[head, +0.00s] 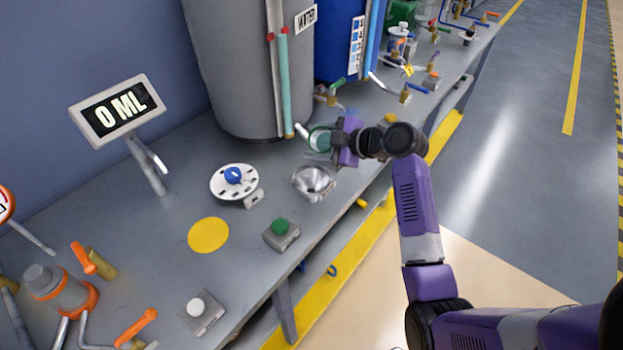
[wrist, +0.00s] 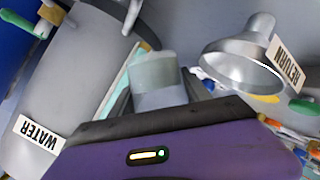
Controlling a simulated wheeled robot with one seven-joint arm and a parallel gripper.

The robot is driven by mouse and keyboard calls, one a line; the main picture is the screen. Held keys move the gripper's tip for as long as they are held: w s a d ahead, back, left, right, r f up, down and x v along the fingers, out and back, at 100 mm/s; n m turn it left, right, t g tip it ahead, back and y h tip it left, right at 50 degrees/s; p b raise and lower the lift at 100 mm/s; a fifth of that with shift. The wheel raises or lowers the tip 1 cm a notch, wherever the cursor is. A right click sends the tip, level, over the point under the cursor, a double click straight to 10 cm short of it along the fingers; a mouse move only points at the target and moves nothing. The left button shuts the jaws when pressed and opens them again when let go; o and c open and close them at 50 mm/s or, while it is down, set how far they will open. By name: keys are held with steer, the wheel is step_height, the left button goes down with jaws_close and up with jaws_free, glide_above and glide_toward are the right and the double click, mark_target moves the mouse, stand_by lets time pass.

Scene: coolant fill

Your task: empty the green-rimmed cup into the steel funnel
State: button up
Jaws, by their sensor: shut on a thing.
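My gripper (head: 338,142) is shut on the green-rimmed cup (head: 320,138), just in front of the big grey tank's pipe. In the wrist view the cup (wrist: 155,78) is a pale, see-through shape between the fingers. What it contains cannot be made out, nor exactly how far it tilts. The steel funnel (head: 313,180) is on the bench, nearer the camera than the cup and slightly below it in the head view. In the wrist view the funnel (wrist: 243,60) is at the upper right, with a RETURN label beside it. The cup and funnel look apart.
A grey WATER tank (head: 235,70) and a blue tank (head: 338,40) stand behind. A display (head: 118,110) reads 0 ML. A white dial (head: 233,182), yellow disc (head: 208,235) and green button (head: 280,228) lie near the funnel. Valves and taps crowd the far bench.

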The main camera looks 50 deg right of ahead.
steer(key=shift+f, duration=0.2)
steer(key=shift+r+n+h+b, duration=0.35)
steer(key=shift+n+h, duration=0.15)
steer(key=shift+n, duration=0.2)
stand_by(0.6)
steer(key=shift+f+n+t+h+b, duration=0.35)
steer(key=shift+n+h+b, duration=0.2)
steer(key=shift+b, duration=0.25)
stand_by(0.5)
steer(key=shift+r+n+h, duration=0.35)
steer(key=shift+n, duration=0.2)
stand_by(0.8)
steer(key=shift+s+a+r+n+t+h+b, duration=0.15)
steer(key=shift+a+n+t+h+b, duration=0.15)
steer(key=shift+b, duration=0.5)
steer(key=shift+a+r+n+t+h+b, duration=0.15)
steer(key=shift+a+n+b, duration=0.2)
steer(key=shift+b, duration=0.45)
steer(key=shift+a+f+n+h+b, duration=0.25)
steer(key=shift+f+n+b, duration=0.25)
steer(key=shift+b, duration=1.55)
steer(key=shift+r, duration=0.2)
